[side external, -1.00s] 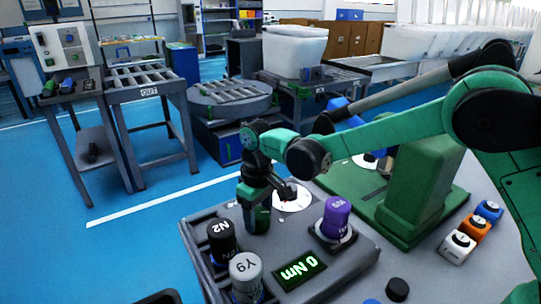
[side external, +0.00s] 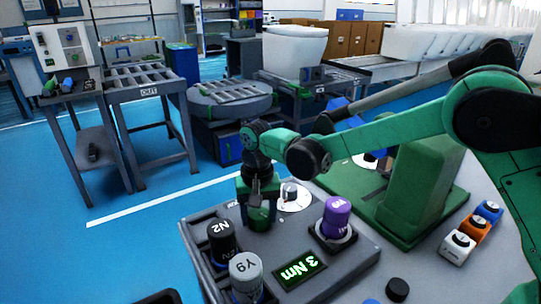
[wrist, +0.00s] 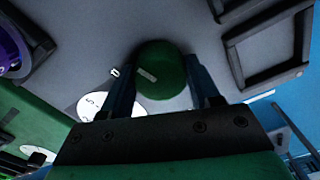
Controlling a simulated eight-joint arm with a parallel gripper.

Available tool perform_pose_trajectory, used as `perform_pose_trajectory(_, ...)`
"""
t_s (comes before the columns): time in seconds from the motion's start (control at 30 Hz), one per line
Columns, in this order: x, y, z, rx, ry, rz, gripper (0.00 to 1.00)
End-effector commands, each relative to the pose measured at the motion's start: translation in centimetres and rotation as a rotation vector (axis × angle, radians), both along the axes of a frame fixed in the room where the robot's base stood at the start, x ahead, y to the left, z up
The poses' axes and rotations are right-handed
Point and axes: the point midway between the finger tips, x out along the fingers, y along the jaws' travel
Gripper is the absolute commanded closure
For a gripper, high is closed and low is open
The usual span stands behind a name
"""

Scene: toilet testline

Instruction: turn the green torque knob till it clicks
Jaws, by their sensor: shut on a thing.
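The green torque knob (side external: 259,219) stands on the grey panel, left of a white round dial (side external: 294,198). My gripper (side external: 261,200) points down over the knob and is shut on it. In the wrist view the round green top of the knob (wrist: 160,72) shows a pale mark and sits between my two fingers (wrist: 163,85). The dark display (side external: 300,270) at the panel's front reads 3 Nm in green. The fingers hide part of the knob in the side view.
A purple cap (side external: 337,216) stands in a holder right of the knob. A black N2 cap (side external: 222,240) and a grey Y9 cap (side external: 246,275) stand in a rack at front left. A green fixture (side external: 418,190) stands behind right.

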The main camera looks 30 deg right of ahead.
Motion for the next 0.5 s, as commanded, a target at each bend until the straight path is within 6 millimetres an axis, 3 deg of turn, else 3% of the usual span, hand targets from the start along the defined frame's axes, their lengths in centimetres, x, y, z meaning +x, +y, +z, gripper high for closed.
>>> perform_pose_trajectory(0.5, 0.00, -0.01, 0.07, 0.000, 0.000, -0.046, 0.97)
